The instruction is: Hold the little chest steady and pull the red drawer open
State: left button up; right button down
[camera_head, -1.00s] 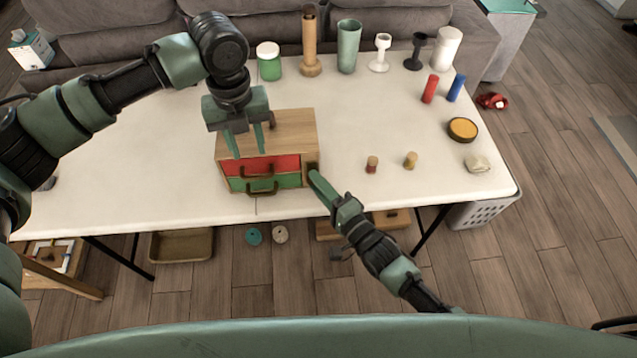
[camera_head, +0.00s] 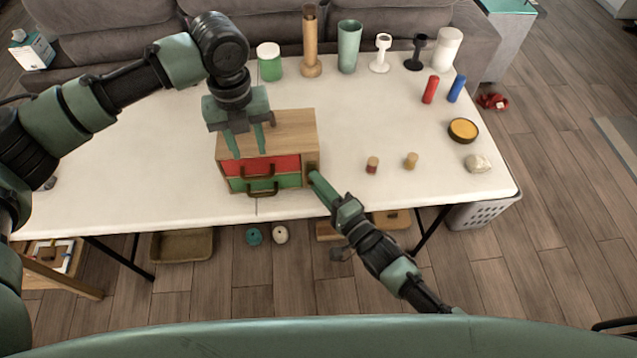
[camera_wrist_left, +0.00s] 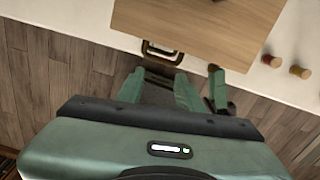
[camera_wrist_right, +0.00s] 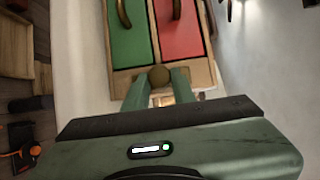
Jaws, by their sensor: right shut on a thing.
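The little wooden chest (camera_head: 285,125) stands on the white table, with a red drawer (camera_head: 284,163) above a green drawer (camera_head: 288,181). Both drawers look shut and have dark arched handles. My left gripper (camera_head: 248,151) is open and empty above the chest's front, its fingers pointing down near the red drawer. My right gripper (camera_head: 315,177) is at the chest's right front edge, shut on a round brown knob (camera_wrist_right: 159,76). The right wrist view also shows the red drawer (camera_wrist_right: 180,35) and green drawer (camera_wrist_right: 128,42).
A green-filled jar (camera_head: 269,65), a wooden vase (camera_head: 310,45) and several other vessels stand along the back. A yellow-topped dish (camera_head: 463,129) is further right. The table left of the chest is mostly clear.

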pick_arm(q)
jog(key=o, duration=0.6)
jog(key=shift+d+f, duration=0.1)
jog(key=o, duration=0.4)
jog(key=d+f+n+h, duration=0.1)
jog(key=d+f+h, duration=0.2)
jog(key=d, duration=0.3)
jog(key=shift+s+d+f+n, duration=0.15)
jog(key=shift+f+n, duration=0.1)
jog(key=shift+n, duration=0.15)
jog(key=s+d+f+n+t+h, duration=0.15)
jog(key=d+n+t+h, duration=0.35)
jog(key=d+n+h, duration=0.75)
jog(key=n+t+y, duration=1.3)
jog(key=n+y, duration=0.4)
jog(key=n, duration=0.3)
send_near(258, 177)
jog(key=shift+h, duration=0.25)
jog(key=w, duration=0.6)
jog(key=w+a, duration=0.1)
jog(key=w, duration=0.3)
jog(key=shift+f, duration=0.25)
